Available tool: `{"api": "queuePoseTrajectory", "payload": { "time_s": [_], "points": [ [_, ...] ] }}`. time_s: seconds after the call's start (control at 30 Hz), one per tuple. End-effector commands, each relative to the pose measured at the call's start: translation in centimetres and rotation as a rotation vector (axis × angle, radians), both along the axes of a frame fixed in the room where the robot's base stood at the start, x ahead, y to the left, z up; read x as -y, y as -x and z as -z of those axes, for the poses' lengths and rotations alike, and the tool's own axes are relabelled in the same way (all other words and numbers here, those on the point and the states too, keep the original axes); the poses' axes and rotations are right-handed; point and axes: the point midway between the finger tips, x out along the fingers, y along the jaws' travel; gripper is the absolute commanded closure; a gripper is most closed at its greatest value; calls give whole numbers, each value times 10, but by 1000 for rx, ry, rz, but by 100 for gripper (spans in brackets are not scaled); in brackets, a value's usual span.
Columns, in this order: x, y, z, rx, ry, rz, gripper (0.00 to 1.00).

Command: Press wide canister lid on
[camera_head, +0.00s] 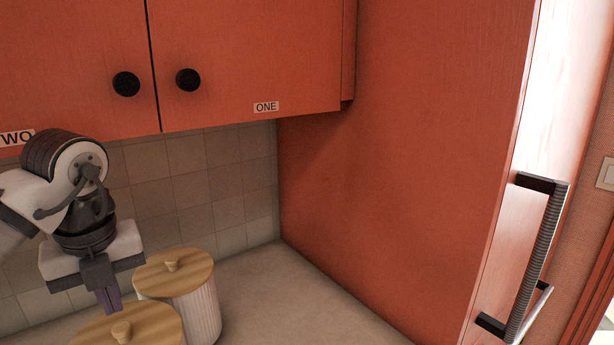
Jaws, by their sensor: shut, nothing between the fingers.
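Two canisters with round wooden lids stand on the counter at the lower left. The rear canister (201,315) is white and ribbed, and its knobbed lid (188,281) sits on top of it. The nearer lid (155,325) also has a small knob and is cut off by the bottom edge. The canister under it is out of view, so I cannot tell how that lid sits. Which canister is the wide one is not clear. My gripper (110,305) points down, shut and empty, just behind the nearer lid and left of the rear canister. Its contact with the nearer lid is unclear.
Red upper cabinets with black knobs, labelled ONE (266,107) and TWO, hang above. A tall red panel (400,160) closes off the right side, with a long dark handle (535,260) on its front. The counter (285,305) right of the canisters is clear. A tiled wall (215,185) stands behind.

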Motion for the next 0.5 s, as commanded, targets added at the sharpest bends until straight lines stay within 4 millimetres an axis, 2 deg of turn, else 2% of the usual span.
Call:
{"api": "queuePoseTrajectory", "payload": {
  "time_s": [0.03,0.5],
  "points": [
    [0,0,-7,0,0,0,100],
    [0,0,-39,0,-1,-1,100]
  ]
}}
